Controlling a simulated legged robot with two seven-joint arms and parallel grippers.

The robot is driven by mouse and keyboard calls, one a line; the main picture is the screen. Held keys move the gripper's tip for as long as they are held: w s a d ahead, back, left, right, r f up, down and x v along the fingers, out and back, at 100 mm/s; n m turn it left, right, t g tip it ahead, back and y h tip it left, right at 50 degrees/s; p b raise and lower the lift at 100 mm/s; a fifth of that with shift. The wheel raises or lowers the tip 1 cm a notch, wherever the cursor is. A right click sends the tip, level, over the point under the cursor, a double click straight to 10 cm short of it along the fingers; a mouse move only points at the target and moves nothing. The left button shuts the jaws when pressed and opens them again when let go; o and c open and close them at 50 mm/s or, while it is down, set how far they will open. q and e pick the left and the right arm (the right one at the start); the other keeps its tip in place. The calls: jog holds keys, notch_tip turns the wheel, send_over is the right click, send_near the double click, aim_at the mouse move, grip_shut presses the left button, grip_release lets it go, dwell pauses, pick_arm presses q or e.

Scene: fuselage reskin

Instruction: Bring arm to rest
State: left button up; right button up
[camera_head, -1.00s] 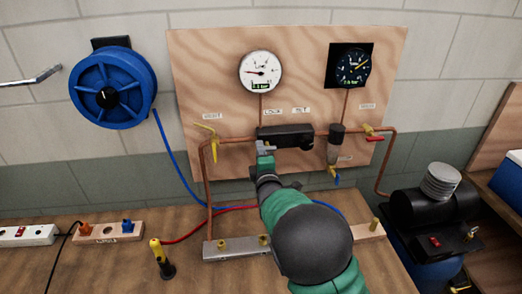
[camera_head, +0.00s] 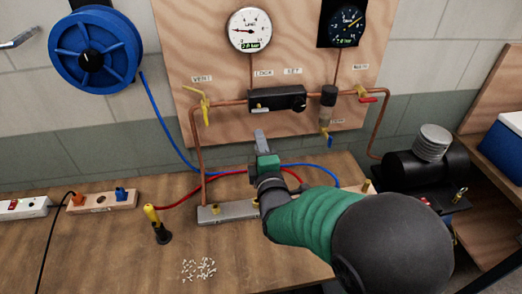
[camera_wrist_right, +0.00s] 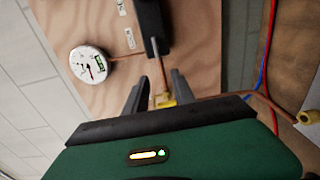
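My right arm, with green and dark grey links, comes in from the lower right in the head view. Its gripper (camera_head: 261,140) is in front of the plywood panel (camera_head: 210,60), below the black box (camera_head: 277,99) on the copper pipe and apart from it. In the right wrist view, the two grey fingers of the gripper (camera_wrist_right: 161,92) stand apart. A brass-yellow fitting (camera_wrist_right: 166,101) shows in the gap between them, and I see no object gripped. My left gripper is not in view.
A metal manifold bar (camera_head: 225,212) lies on the wooden bench (camera_head: 110,245), partly hidden by my arm. A yellow-and-black tool (camera_head: 156,224) stands left of it, with small white bits (camera_head: 198,269) in front. A blue hose reel (camera_head: 96,48) hangs on the wall. A compressor (camera_head: 425,170) stands right.

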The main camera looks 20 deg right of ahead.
jog(key=shift+v, duration=1.05)
jog(key=s+a+f+m+g+y, duration=0.25)
jog(key=f+m+g, duration=0.35)
jog(key=f, duration=0.5)
jog(key=s+f+m+g, duration=0.4)
jog(key=s+f, duration=0.1)
jog(key=s, duration=0.3)
jog(key=s+f+m+g+y, duration=0.1)
jog(key=s+f+m+g, duration=0.4)
jog(key=s, duration=0.4)
jog(key=shift+a, duration=0.25)
jog(key=shift+s+y, duration=0.1)
jog(key=shift+y, duration=0.15)
